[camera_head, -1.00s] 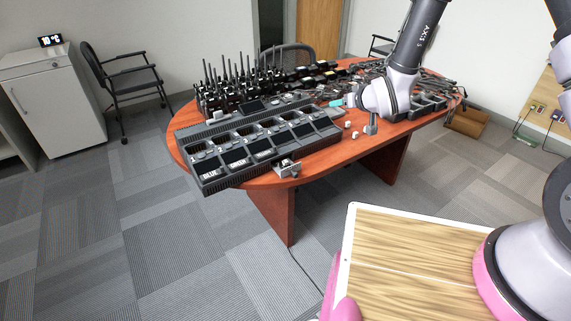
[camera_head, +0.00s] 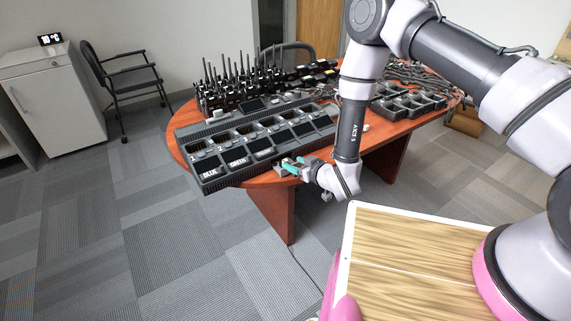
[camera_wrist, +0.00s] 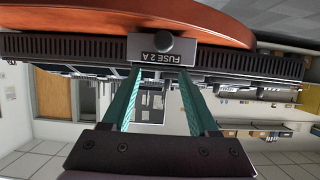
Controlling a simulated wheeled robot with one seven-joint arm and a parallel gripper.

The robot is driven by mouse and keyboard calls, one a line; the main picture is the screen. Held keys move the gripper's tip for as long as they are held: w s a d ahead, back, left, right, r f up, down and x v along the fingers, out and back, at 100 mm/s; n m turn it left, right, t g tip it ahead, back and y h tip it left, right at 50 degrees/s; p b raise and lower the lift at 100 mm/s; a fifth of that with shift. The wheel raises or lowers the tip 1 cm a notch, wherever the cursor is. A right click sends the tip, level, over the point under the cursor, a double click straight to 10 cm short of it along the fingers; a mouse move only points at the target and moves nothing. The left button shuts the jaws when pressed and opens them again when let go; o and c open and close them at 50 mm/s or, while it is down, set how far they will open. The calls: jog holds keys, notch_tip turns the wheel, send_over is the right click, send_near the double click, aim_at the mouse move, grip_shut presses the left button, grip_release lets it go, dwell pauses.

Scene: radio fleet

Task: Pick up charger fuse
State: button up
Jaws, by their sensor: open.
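The charger fuse is a round dark knob (camera_wrist: 174,45) on a small block labelled "FUSE 2 A", upside down in the wrist view. The block sits against the ribbed side of the long dark charger (camera_wrist: 70,46). In the head view the charger (camera_head: 238,178) lies along the table's near edge, and the small fuse block (camera_head: 280,170) is at its near right side, partly hidden by my gripper. My gripper (camera_head: 289,167) is open with teal fingers. In the wrist view its fingertips (camera_wrist: 160,76) point at the block, and nothing shows between them. I cannot tell whether they touch it.
The wooden table (camera_head: 180,150) holds several upright radios (camera_head: 235,90) behind the charger. More chargers (camera_head: 405,103) and cables lie at the right end. A wood-topped surface (camera_head: 400,255) is in front.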

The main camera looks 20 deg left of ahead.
aim_at(285, 160)
jog(key=shift+x, duration=2.75)
grip_shut()
